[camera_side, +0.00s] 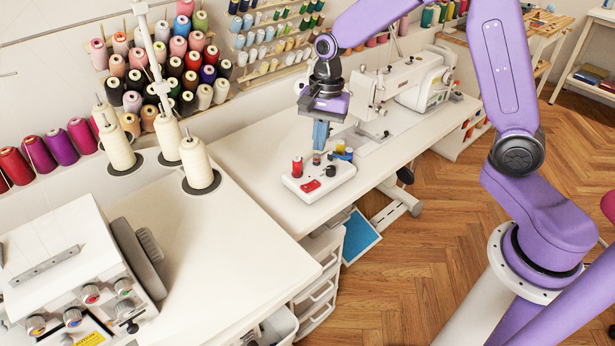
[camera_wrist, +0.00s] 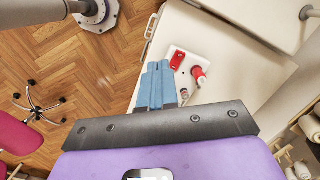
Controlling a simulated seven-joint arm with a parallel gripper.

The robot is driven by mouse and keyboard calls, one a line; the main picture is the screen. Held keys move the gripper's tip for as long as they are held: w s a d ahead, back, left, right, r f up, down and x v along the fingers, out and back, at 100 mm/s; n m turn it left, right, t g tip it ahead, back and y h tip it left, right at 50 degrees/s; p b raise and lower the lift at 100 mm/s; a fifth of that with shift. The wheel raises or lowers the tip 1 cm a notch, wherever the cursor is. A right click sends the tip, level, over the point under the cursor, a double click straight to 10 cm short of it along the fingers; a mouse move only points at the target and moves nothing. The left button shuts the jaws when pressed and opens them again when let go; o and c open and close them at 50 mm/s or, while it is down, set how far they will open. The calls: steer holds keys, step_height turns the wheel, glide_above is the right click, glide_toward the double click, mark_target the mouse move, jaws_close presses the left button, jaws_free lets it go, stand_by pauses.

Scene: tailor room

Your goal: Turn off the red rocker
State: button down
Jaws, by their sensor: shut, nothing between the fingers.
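A white switch box (camera_side: 343,178) sits on the white table near its front edge. The red rocker (camera_side: 311,186) is on the box's top, at the front in the side view. It also shows in the wrist view (camera_wrist: 177,60), just right of my fingertips. Which way the rocker is tipped is too small to tell. My gripper (camera_side: 320,146) points down above the far part of the box, apart from the rocker. Its blue fingers (camera_wrist: 158,65) are together and hold nothing. They hide part of the box in the wrist view.
A sewing machine (camera_side: 415,83) stands behind to the right. Cream thread cones (camera_side: 196,160) stand to the left. The table (camera_side: 262,165) left of the box is clear.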

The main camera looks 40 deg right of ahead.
mark_target(306, 186)
steer(key=w+d+f+m, duration=0.3)
steer(key=w+d+m, duration=0.1)
steer(key=w+m, duration=0.2)
steer(key=shift+w+d+f, duration=0.25)
steer(key=shift+w+f, duration=0.15)
steer(key=shift+w, duration=0.05)
steer(key=shift+f, duration=0.1)
steer(key=f, duration=0.4)
steer(key=a+f, duration=0.1)
steer(key=f, duration=0.4)
steer(key=a+f, duration=0.1)
steer(key=f, duration=0.3)
steer(key=shift+f, duration=0.3)
steer(key=shift+a, duration=0.1)
steer(key=shift+a+f, duration=0.15)
steer(key=shift+f, duration=0.2)
steer(key=shift+r, duration=0.1)
